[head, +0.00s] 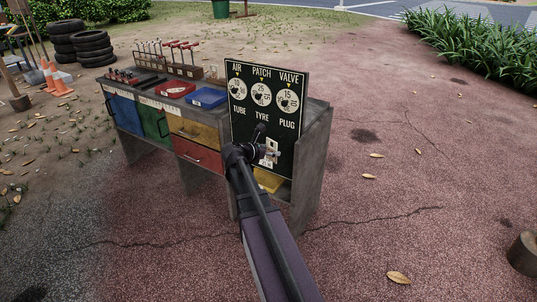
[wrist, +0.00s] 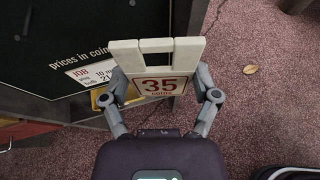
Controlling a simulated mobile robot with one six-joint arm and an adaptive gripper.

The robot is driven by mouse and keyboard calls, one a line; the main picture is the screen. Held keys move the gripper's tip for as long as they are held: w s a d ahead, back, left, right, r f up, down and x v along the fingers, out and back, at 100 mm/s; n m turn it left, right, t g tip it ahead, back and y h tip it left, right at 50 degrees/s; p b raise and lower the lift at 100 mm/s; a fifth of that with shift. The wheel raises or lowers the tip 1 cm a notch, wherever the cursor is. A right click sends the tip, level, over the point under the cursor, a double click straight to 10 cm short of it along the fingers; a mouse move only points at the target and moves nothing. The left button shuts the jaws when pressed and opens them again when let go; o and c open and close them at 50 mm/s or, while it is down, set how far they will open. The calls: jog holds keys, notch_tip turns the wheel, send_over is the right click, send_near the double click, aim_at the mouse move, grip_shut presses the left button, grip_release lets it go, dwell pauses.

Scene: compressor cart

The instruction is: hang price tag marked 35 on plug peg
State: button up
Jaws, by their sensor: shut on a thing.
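A pale price tag marked "35 coins" (wrist: 160,87) shows upright in the wrist view, held between the two fingers of my gripper (wrist: 157,56). In the head view my gripper (head: 270,153) is in front of the lower right part of the dark price board (head: 248,146), below the word PLUG. The board has AIR, PATCH and VALVE in its top row, each with a round pale tag below. TUBE, TYRE and PLUG are lower down. The plug peg is too small to make out. My arm and gripper hide the board's lower middle.
A workbench (head: 319,140) with coloured drawers carries the board at its right end. A red tray (head: 176,90) and a blue tray (head: 207,97) lie on its top. A yellow thing (head: 269,181) is under the board. The ground to the right is open.

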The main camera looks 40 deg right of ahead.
jog(key=shift+w+a+f, duration=0.2)
jog(key=shift+w+a, duration=0.05)
jog(key=shift+w, duration=0.05)
jog(key=shift+d, duration=0.3)
send_near(288, 141)
jog(key=shift+b+x, duration=0.4)
jog(key=shift+x, duration=1.95)
jog(key=shift+d+f+b, duration=0.3)
jog(key=shift+d+b, duration=0.1)
jog(key=shift+d, duration=0.15)
jog(key=shift+w, duration=0.1)
jog(key=o, duration=0.6)
jog(key=shift+o, duration=0.2)
jog(key=shift+r, duration=0.1)
